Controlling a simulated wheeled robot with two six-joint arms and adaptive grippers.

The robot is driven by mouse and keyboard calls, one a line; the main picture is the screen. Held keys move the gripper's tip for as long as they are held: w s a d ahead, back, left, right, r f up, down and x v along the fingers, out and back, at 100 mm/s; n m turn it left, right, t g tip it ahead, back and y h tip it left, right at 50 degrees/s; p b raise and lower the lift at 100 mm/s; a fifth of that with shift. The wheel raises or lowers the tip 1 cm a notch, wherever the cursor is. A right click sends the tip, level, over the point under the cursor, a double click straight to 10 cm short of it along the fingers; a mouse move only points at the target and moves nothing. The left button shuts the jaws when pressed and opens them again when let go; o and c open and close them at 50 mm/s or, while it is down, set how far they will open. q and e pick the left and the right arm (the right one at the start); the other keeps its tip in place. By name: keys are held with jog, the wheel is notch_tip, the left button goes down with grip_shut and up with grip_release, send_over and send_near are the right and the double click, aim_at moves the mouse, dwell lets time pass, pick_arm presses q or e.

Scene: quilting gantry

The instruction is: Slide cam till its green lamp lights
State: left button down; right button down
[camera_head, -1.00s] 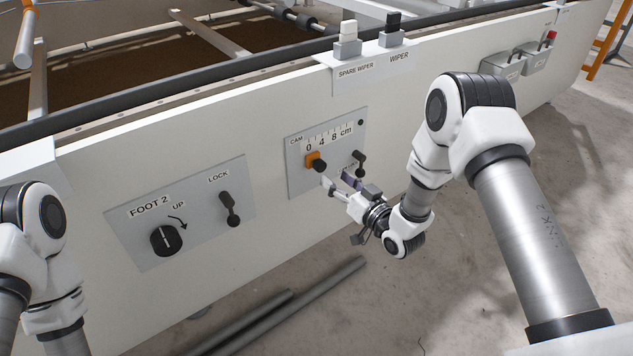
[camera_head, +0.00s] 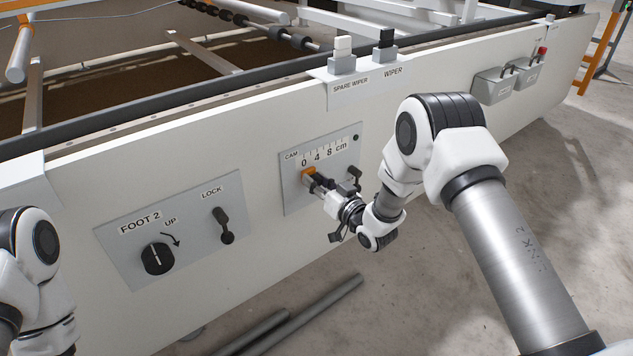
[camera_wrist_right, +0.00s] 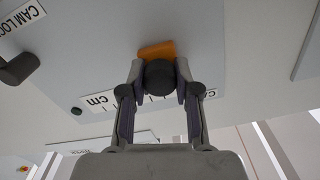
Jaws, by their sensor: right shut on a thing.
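The cam slider is an orange block (camera_head: 308,172) with a dark round knob, at the left end of its scale (camera_head: 325,155), below the 0. In the right wrist view the orange block (camera_wrist_right: 157,50) sits behind the dark knob (camera_wrist_right: 159,76). My right gripper (camera_wrist_right: 160,80) is shut on the knob, one finger on each side; it also shows in the head view (camera_head: 318,183). The small round lamp (camera_head: 355,138) at the panel's upper right is dark, and it also looks dark in the wrist view (camera_wrist_right: 76,111). My left gripper is out of view.
The cam lock lever (camera_head: 355,175) stands just right of the slider, close to my right gripper. A foot panel with a black dial (camera_head: 158,258) and a lock lever (camera_head: 224,226) is further left. Wiper switches (camera_head: 385,50) are above. Grey bars (camera_head: 300,320) lie on the floor.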

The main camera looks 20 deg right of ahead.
jog(key=shift+w+d+r, duration=0.15)
jog(key=shift+d+r, duration=0.05)
jog(key=shift+d, duration=0.25)
jog(key=shift+d+f, duration=0.1)
jog(key=shift+f, duration=0.05)
jog(key=c, duration=0.8)
grip_release()
jog(key=v, duration=1.2)
